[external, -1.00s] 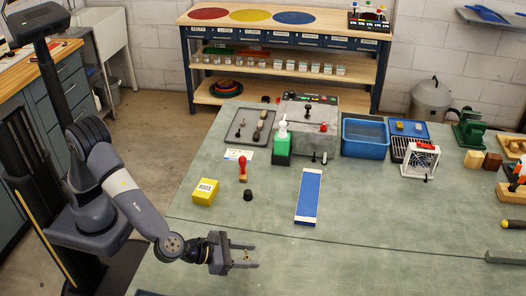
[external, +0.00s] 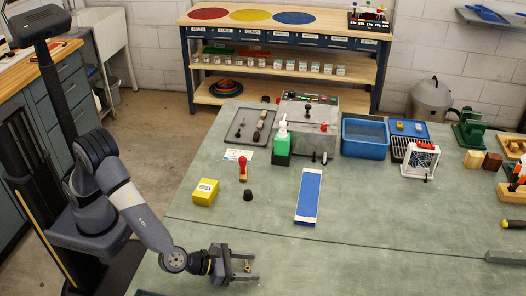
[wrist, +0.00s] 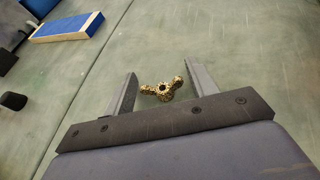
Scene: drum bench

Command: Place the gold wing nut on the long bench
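The gold wing nut (wrist: 163,88) lies between the two fingers of my gripper (wrist: 160,84) in the wrist view, its wings spread towards them, with narrow gaps on each side. In the external view the wing nut (external: 248,266) is a small gold spot between the fingertips. My gripper (external: 250,268) is open, low over the near left part of the large green-topped bench (external: 380,225). I cannot tell whether the fingers touch the bench top.
A yellow box (external: 205,192), a dark knob (external: 248,195), a red-handled stamp (external: 243,168) and a blue-and-white block (external: 308,196) stand beyond the gripper. A wooden bench (external: 230,23) with coloured discs is at the back. The green top right of the gripper is clear.

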